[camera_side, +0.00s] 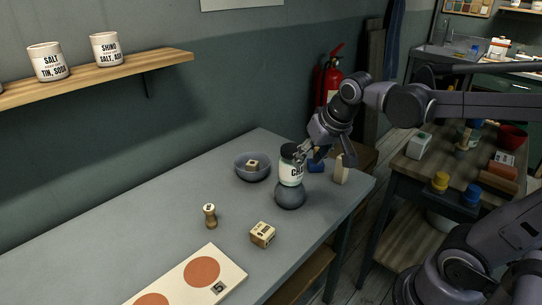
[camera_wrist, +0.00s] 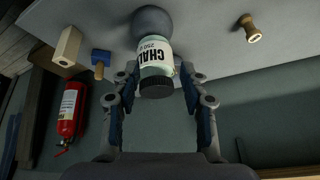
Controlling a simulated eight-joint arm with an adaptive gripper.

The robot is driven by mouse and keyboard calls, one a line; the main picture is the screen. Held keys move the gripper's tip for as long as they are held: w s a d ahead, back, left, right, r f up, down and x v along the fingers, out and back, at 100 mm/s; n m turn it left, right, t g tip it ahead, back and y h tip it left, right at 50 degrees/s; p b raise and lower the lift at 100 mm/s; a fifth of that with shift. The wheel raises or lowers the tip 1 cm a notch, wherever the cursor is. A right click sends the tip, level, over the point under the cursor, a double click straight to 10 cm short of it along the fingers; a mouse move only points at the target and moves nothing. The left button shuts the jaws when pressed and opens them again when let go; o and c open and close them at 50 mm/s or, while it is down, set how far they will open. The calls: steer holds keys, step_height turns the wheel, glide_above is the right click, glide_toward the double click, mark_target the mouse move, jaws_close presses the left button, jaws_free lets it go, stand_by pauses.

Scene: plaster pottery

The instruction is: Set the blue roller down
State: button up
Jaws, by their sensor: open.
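A blue block-like piece with a short wooden handle, apparently the blue roller, lies on the grey table (camera_side: 130,215). It shows in the side view (camera_side: 317,166) and in the wrist view (camera_wrist: 101,57). My gripper (camera_side: 306,154) is open at a jar (camera_side: 291,172) with a black lid and a "CHAL…" label. In the wrist view the jar (camera_wrist: 155,66) stands between the two spread fingers of my gripper (camera_wrist: 160,75); I cannot tell whether they touch it. The blue piece is outside the fingers.
A round grey vessel (camera_side: 290,196) is directly by the jar. A pale upright block (camera_side: 341,170) stands near the table's right edge. A bowl (camera_side: 253,168), a wooden knob (camera_side: 210,215), a wooden cube (camera_side: 262,234) and a board with orange discs (camera_side: 236,276) are on the table.

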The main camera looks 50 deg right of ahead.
steer(key=s+a+f+n+t+y, duration=0.1)
steer(key=s+a+f+n, duration=0.2)
steer(key=s+a+n, duration=0.2)
steer(key=shift+s+a+f+t, duration=0.25)
steer(key=shift+s+f+t, duration=0.15)
steer(key=shift+s, duration=0.1)
steer(key=shift+o, duration=0.3)
